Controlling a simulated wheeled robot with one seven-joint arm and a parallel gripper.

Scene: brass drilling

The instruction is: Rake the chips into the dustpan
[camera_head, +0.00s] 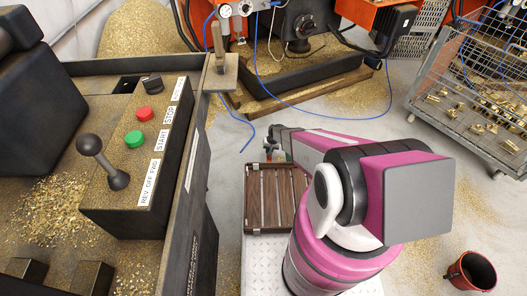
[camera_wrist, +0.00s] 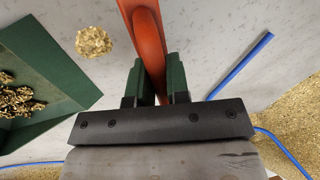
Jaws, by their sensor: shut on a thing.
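In the wrist view, my gripper (camera_wrist: 158,82) is shut on an orange-red handle (camera_wrist: 147,25) that runs up out of the frame. The handle's working end is not in view, so I cannot tell its shape. A green dustpan (camera_wrist: 45,55) lies at the left of the wrist view, with brass chips (camera_wrist: 18,100) in it. A small clump of chips (camera_wrist: 94,41) lies on the grey floor, just right of the dustpan and left of the handle. In the head view, my gripper is small and partly hidden near the end of my arm.
A machine with a control box (camera_head: 140,150) and lever stands at the left in the head view. A blue hose (camera_head: 300,108) crosses the floor.

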